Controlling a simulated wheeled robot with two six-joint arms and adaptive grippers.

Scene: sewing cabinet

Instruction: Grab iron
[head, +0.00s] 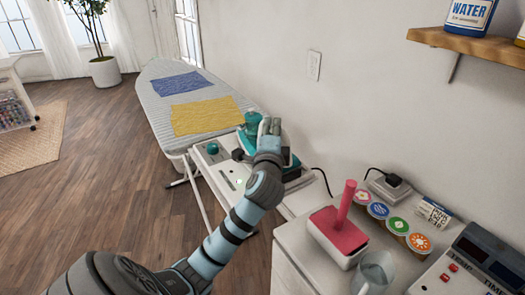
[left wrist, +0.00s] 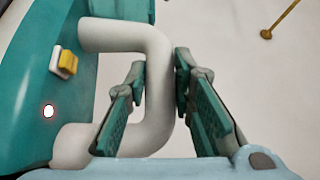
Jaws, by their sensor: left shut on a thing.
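The iron (head: 252,122) is teal with a whitish handle. It is at the near end of the ironing board, at the white iron station, and my arm partly covers it in the head view. In the left wrist view the iron's teal body (left wrist: 35,95) fills the left side, with a yellow-and-white switch and a small lit light. My left gripper (head: 270,130) is at the iron. Its fingers (left wrist: 160,100) are on either side of the handle, shut on it. I cannot tell whether the iron is resting or lifted. My right gripper is not in view.
The ironing board (head: 152,93) carries a blue cloth (head: 178,83) and a yellow cloth (head: 205,115). At right, a counter holds a red-and-white object with an upright handle (head: 340,235), a clear jug (head: 374,272) and several round colored containers. A wall shelf (head: 465,44) is above.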

